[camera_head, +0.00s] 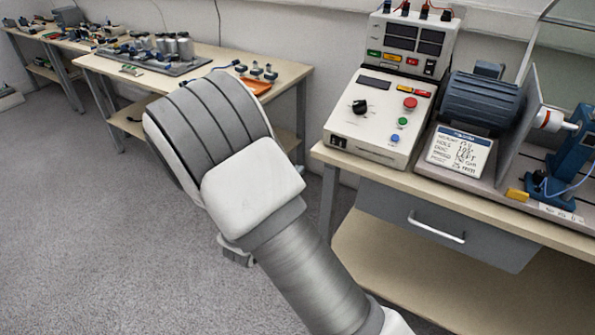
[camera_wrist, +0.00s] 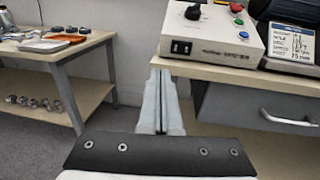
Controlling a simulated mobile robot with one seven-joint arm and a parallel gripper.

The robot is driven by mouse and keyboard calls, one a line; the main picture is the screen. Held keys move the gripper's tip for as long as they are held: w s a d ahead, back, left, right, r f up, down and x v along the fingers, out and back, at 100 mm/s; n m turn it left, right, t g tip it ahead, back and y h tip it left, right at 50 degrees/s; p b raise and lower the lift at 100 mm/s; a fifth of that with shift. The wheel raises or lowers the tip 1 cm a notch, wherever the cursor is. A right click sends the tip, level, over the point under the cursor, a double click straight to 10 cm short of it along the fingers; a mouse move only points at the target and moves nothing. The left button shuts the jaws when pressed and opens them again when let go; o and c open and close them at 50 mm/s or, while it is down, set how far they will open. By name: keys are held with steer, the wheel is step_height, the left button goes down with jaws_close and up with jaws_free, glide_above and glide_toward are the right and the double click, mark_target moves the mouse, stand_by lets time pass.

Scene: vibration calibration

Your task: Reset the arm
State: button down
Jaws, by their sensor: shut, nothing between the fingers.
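My arm fills the middle of the head view, with its links bent over the grey floor. In that picture the fingertips appear just below the control box (camera_wrist: 212,36), in front of the workbench's left end. I cannot tell how far they are from the bench edge.
The right workbench (camera_head: 470,190) carries a control box (camera_head: 370,125), a motor (camera_head: 482,100) and a blue stand (camera_head: 573,150); a drawer (camera_head: 435,225) hangs beneath. A left bench (camera_head: 210,62) holds a tray and small parts. Grey floor (camera_head: 90,220) lies open at left.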

steer(key=shift+d, duration=0.1)
steer(key=s+d+r+m+g+h, duration=0.2)
steer(key=s+d+r+m+g, duration=0.25)
steer(key=d+m, duration=0.2)
steer(key=s+d+r+m+g+h, duration=0.2)
steer(key=s+d+r+m+g, duration=0.15)
steer(key=d+m+g, duration=0.35)
steer(key=s+d+r+m+g+y, duration=0.1)
steer(key=s+d+m+g+y, duration=0.25)
steer(key=s+m+y, duration=0.75)
steer(key=s+a+r+m+t+y, duration=0.2)
steer(key=s+a+r+m+t, duration=0.4)
steer(key=s, duration=0.3)
step_height(320, 180, up, 19)
steer(key=a+g+p, duration=0.1)
steer(key=p, duration=1.8)
steer(key=shift+s+a, duration=0.15)
steer(key=shift+a, duration=0.05)
